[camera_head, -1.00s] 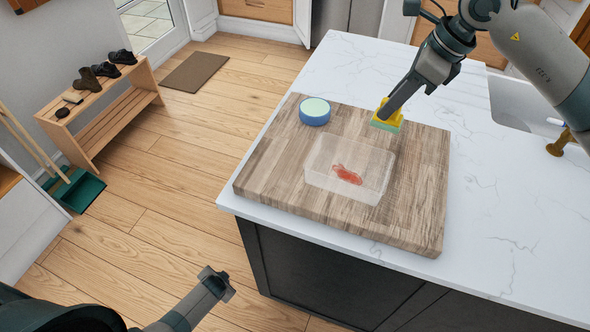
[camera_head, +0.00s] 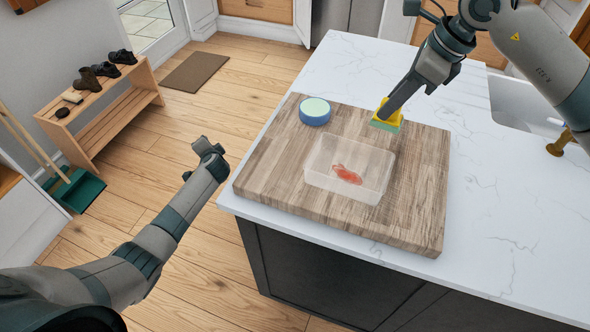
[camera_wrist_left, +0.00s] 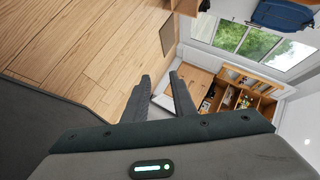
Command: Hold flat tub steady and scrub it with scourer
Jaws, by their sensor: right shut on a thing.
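The flat tub (camera_head: 350,170) is a clear, shallow box with a red stain inside. It sits on the wooden board (camera_head: 270,178) on the counter. My right gripper (camera_head: 390,108) is shut on the scourer (camera_head: 387,123), a yellow block with a green face, held over the board behind the tub's right side. My left gripper (camera_head: 209,155) is to the left of the counter, over the floor, away from the tub. The left wrist view shows its two fingers (camera_wrist_left: 163,97) apart with nothing between them.
A round blue container with a pale green top (camera_head: 314,111) stands on the board behind the tub. The white counter (camera_head: 490,215) is clear to the right, with a sink (camera_head: 525,105) beyond. A shoe bench (camera_head: 105,115) stands at the far left.

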